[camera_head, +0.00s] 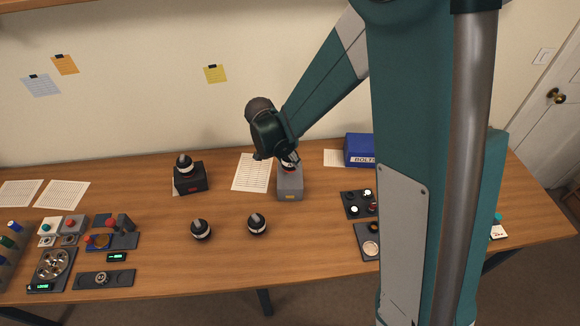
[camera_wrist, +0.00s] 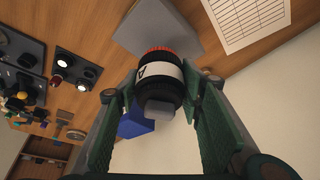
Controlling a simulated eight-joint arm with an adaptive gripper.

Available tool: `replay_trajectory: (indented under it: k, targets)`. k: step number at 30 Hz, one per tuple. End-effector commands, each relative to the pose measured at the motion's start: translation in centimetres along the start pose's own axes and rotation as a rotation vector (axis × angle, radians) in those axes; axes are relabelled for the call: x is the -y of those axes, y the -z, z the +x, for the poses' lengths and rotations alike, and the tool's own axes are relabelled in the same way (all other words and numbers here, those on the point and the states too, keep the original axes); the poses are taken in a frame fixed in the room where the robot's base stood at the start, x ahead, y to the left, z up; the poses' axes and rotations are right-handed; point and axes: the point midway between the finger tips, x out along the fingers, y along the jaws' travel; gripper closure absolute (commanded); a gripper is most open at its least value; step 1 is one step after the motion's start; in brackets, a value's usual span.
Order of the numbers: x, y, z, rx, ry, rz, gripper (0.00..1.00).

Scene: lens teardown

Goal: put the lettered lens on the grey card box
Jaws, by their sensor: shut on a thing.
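The lettered lens (camera_wrist: 158,82) is black with an orange ring and a white band bearing a letter that looks like an A. My gripper (camera_wrist: 160,90) is shut on it, one finger on each side. In the head view the lens (camera_head: 288,166) is partly hidden by my gripper (camera_head: 287,158). The grey card box (camera_head: 290,184) is directly below the lens, and it also shows beyond the lens in the wrist view (camera_wrist: 185,38). The lens is at the box top; I cannot tell whether they touch.
Another lens (camera_head: 184,163) sits on a black box (camera_head: 190,182) to the left. A blue bolts box (camera_head: 360,151) and dark trays (camera_head: 358,205) are to the right. Paper (camera_head: 252,173) lies beside the grey box.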

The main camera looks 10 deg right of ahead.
Motion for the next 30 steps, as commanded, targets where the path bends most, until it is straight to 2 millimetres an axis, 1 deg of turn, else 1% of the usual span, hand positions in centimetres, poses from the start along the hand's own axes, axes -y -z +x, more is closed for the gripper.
replay_trajectory:
  k: [11, 14, 24, 30]
  targets:
    - [0.0, -0.1, 0.2, 0.0, 0.0, 0.0, 0.84]
    - [0.0, -0.2, 0.6, 0.0, 0.0, 0.0, 0.84]
    - [0.0, -1.4, 3.3, 0.0, 0.0, 0.0, 0.84]
    - [0.0, -1.6, 3.9, 0.0, 0.0, 0.0, 0.84]
